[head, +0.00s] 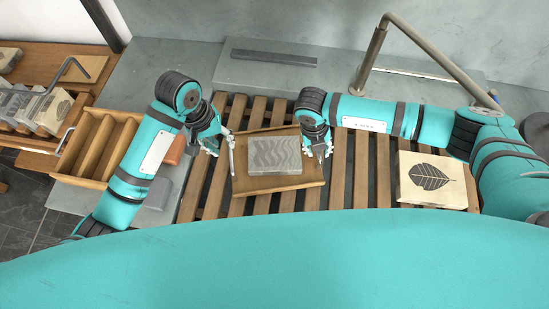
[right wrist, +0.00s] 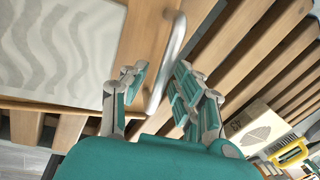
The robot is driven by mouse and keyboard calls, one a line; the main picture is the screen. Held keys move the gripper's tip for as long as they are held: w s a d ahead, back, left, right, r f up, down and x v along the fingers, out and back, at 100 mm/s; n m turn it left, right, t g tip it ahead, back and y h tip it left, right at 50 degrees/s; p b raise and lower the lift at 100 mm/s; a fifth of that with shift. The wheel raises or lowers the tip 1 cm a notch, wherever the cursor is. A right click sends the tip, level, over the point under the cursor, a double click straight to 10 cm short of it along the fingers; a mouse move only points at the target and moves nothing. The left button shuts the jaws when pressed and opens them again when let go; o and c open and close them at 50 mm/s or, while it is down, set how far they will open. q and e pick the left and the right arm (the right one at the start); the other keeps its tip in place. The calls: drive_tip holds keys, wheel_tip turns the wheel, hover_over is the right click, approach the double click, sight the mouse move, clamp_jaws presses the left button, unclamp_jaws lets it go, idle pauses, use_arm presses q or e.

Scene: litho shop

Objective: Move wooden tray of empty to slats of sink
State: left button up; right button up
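A wooden tray (head: 240,186) lies on the wooden slats (head: 341,185) of the sink. It holds a grey slab with a wavy pattern (head: 274,156), so it is not empty. The tray also shows in the right wrist view (right wrist: 143,42), with a metal handle (right wrist: 175,47) on its edge. My right gripper (right wrist: 160,88) is open, with its fingers on either side of the handle's near end. It is at the tray's right edge in the head view (head: 320,153). My left gripper (head: 222,146) is at the tray's left edge; its finger gap is too small to tell.
A wooden rack with compartments (head: 68,160) stands left of the slats, partly behind my left arm. A pale block with a leaf print (head: 432,180) lies on the slats at right. A tap (head: 372,55) rises behind. A dark bar (head: 273,57) lies on the back ledge.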

drive_tip(key=shift+r, duration=0.15)
use_arm(q)
drive_tip(key=r, duration=0.4)
drive_tip(key=shift+a, duration=0.4)
use_arm(e)
wheel_tip(320, 180, up, 12)
drive_tip(key=a, duration=0.2)
drive_tip(key=shift+a+f, duration=0.15)
drive_tip(key=shift+f, duration=0.1)
use_arm(q)
drive_tip(key=shift+f, duration=0.1)
